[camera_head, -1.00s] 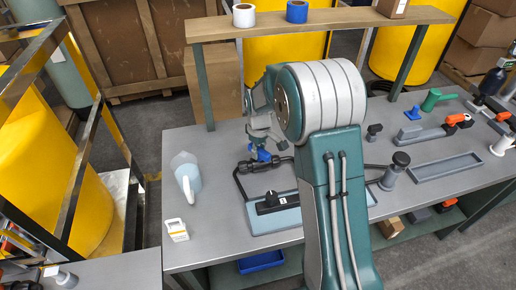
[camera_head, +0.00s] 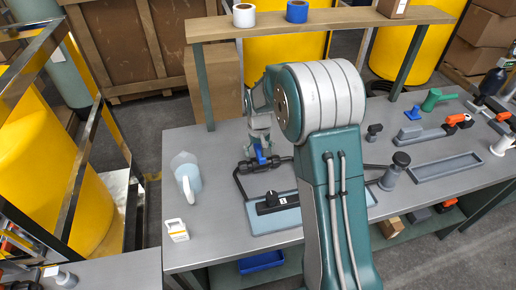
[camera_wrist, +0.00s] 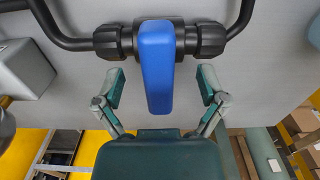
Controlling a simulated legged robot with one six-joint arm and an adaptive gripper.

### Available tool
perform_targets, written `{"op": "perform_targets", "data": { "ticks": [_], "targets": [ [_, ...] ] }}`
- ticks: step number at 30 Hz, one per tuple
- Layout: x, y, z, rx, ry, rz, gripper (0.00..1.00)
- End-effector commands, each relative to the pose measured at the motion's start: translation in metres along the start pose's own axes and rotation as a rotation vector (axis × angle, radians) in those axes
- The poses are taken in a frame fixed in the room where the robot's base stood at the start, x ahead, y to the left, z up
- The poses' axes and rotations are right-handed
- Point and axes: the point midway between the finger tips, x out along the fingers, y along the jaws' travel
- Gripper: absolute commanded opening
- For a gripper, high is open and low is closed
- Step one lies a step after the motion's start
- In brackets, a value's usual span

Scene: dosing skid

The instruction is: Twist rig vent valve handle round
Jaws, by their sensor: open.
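The blue valve handle (camera_wrist: 156,68) sits on a black valve body (camera_wrist: 187,40) in a dark pipe run, and it fills the middle of the wrist view. In the head view the handle (camera_head: 260,154) shows small, just below my gripper (camera_head: 262,146). In the wrist view my gripper (camera_wrist: 161,88) is open, with one finger on each side of the handle. Gaps show between both fingers and the handle, so it is not held. The handle points toward my palm, across the pipe line.
A wooden shelf (camera_head: 340,20) spans above the bench. Pipes and fittings lie right.

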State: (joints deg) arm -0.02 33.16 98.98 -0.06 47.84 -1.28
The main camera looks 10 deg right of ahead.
Motion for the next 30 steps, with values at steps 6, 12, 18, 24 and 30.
{"op": "perform_targets", "data": {
  "ticks": [6,12,18,24,30],
  "targets": [
    [-0.013,0.0,0.0,-0.001,0.001,0.0,0.91],
    [-0.03,0.0,0.0,-0.001,0.002,0.0,0.91],
    [-0.047,0.0,0.0,-0.001,0.003,0.0,0.91],
    [-0.064,0.0,0.0,-0.001,0.003,0.0,0.91],
    [-0.071,0.0,0.0,-0.001,0.0,0.0,0.91]
  ]
}}
